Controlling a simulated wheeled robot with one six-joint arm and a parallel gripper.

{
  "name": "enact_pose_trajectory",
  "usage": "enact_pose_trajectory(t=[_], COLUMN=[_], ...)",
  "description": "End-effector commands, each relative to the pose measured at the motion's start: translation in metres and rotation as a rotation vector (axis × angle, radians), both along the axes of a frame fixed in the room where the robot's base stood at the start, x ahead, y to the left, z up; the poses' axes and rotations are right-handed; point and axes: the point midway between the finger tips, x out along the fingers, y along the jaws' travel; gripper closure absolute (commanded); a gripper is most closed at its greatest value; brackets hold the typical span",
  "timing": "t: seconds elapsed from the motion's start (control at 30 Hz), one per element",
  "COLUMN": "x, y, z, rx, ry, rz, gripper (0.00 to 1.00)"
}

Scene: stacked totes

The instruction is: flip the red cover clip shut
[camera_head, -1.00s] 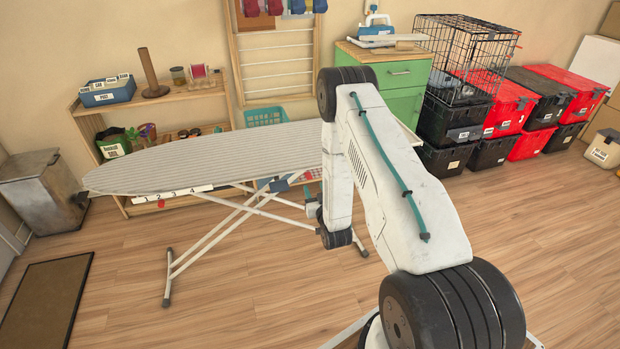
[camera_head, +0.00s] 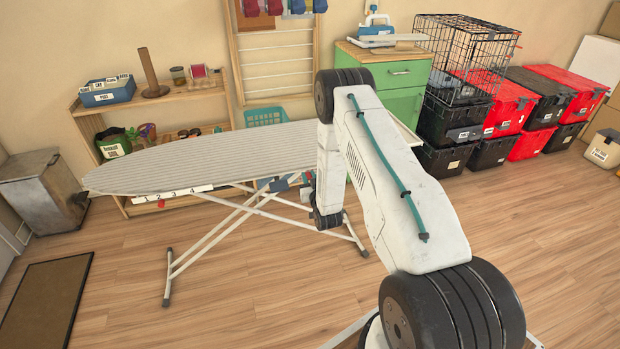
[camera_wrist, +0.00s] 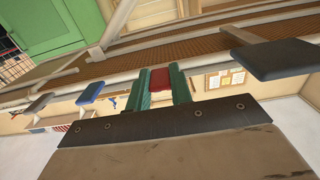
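In the wrist view a small red piece (camera_wrist: 160,79), which looks like the clip, shows between the two teal fingers of my gripper (camera_wrist: 161,88). The fingers stand apart with the red piece filling the gap. I cannot tell whether they touch it or it lies just beyond them. The brown mesh underside of the ironing board (camera_wrist: 200,45) spans the view above the fingers. In the head view the ironing board (camera_head: 200,165) stands with its striped cover on top. My gripper is mostly hidden there behind my arm, near the board's right part.
Pale board legs cross under the board, and a blue-grey block (camera_wrist: 270,60) sits right of my fingers in the wrist view. A wooden shelf (camera_head: 200,95) stands behind the board. A green cabinet (camera_head: 402,75) and stacked totes (camera_head: 500,110) stand right.

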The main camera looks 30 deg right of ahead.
Motion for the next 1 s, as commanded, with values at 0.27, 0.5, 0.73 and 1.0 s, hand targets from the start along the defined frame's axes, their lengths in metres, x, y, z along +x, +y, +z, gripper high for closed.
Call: enact_pose_trajectory(t=[0.27, 0.5, 0.73, 1.0], x=[0.000, -0.001, 0.000, 0.002], y=[-0.001, 0.000, 0.001, 0.001], z=[-0.001, -0.005, -0.010, -0.013], rx=[-0.003, -0.030, -0.075, -0.121], ry=[-0.012, -0.101, -0.254, -0.411], rz=[-0.001, -0.001, 0.001, 0.002], gripper=[1.00, 1.00, 1.00, 1.00])
